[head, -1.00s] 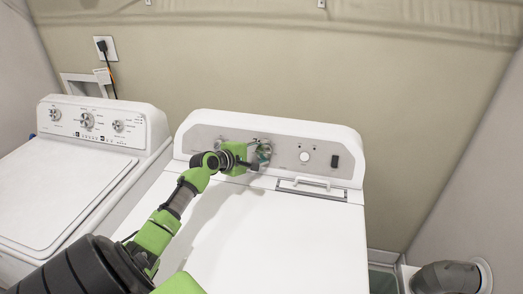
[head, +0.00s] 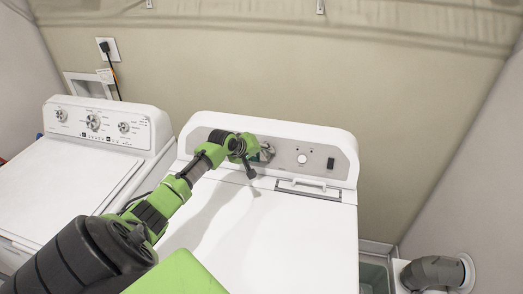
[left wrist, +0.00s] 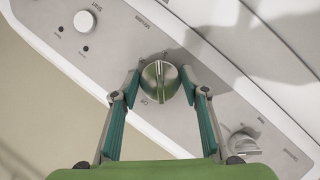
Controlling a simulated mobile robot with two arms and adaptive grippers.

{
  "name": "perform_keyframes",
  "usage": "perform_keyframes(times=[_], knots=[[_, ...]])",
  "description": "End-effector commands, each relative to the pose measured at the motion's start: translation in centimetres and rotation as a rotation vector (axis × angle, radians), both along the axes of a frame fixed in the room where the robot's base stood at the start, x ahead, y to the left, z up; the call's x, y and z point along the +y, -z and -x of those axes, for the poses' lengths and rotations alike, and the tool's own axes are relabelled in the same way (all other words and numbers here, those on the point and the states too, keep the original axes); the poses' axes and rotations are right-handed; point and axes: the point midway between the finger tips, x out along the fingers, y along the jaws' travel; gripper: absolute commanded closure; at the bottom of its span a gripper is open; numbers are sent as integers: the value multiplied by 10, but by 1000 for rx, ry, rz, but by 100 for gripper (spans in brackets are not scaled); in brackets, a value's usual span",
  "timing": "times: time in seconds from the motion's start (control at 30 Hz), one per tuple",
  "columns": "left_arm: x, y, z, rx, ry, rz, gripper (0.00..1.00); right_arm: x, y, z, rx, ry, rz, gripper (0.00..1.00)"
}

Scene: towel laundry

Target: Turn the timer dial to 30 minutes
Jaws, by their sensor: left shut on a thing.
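The timer dial (left wrist: 160,82) is a round silver knob with a raised grip bar, on the grey control panel (left wrist: 125,40) of the right-hand machine. My left gripper (left wrist: 160,86) has a fingertip on each side of it and is shut on it in the left wrist view. Printed marks around the dial are too small to read its setting surely. In the head view my left gripper (head: 262,153) is at the panel, and the wrist mostly hides the dial. My right gripper is not in view.
A second silver knob (left wrist: 243,146) is close beside the gripper. A white start button (head: 302,158) and dark switch (head: 331,163) are further right. The white machine top (head: 285,235) is clear. Another machine (head: 65,185) stands left.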

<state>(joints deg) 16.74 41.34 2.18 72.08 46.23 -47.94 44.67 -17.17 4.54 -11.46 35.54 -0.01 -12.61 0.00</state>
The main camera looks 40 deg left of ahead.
Motion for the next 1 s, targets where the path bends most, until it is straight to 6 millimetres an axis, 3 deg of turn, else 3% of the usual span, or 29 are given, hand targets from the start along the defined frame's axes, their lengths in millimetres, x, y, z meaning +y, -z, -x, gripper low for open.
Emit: perform_keyframes(times=[0.3, 0.93, 0.97, 1.0], knots=[[-1, -1, -1, 68, 69, -125, 80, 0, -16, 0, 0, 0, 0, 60], [-1, 1, 0, 90, 89, -163, 80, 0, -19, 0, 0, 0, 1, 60], [-1, 1, 0, 90, 89, -163, 56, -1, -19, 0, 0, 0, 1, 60], [-1, 1, 0, 91, 90, -162, 46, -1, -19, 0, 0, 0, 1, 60]])
